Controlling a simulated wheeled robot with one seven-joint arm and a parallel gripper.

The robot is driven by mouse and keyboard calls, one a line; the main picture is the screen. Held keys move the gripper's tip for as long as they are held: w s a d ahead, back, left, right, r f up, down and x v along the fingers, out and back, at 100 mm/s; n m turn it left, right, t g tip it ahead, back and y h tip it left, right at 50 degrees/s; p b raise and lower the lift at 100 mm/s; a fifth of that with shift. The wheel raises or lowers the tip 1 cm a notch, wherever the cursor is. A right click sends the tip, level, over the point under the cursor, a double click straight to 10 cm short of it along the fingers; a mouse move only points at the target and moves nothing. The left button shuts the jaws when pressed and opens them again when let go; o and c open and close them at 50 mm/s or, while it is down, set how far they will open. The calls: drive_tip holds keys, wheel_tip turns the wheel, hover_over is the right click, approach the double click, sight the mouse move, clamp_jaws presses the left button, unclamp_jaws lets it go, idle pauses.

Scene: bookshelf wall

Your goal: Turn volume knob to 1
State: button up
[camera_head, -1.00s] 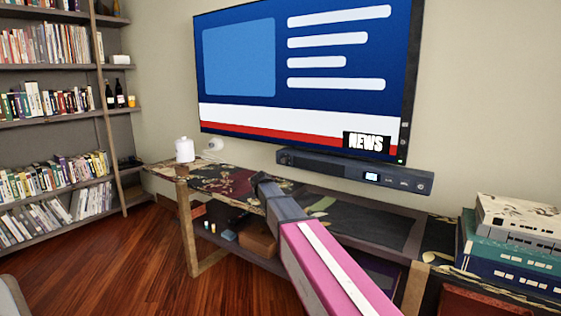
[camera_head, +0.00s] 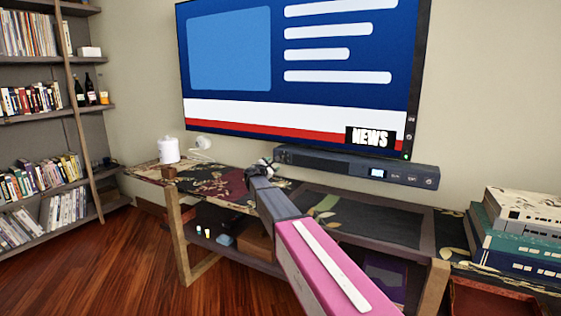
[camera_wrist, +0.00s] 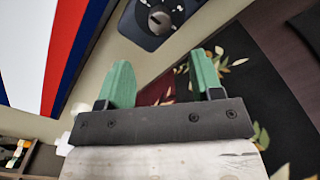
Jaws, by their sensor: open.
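The long dark soundbar (camera_head: 340,167) sits below the TV, with a small lit display (camera_head: 377,173) toward its right end. In the head view the knob is too small to tell, near the soundbar's left end. My gripper (camera_wrist: 162,82) is open and empty, its two green fingers spread below the knob in the wrist view and apart from it. In the head view my gripper (camera_head: 264,166) is by the soundbar's left end.
The TV (camera_head: 300,75) hangs right above the soundbar. A patterned table (camera_head: 217,183) runs below it. A white canister (camera_head: 168,150) stands at the table's left. Stacked books (camera_head: 520,235) are at the right, and a bookshelf (camera_head: 30,115) is at the left.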

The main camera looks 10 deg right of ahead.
sight(283, 158)
drive_tip(key=x, duration=1)
drive_tip(key=c, duration=0.9)
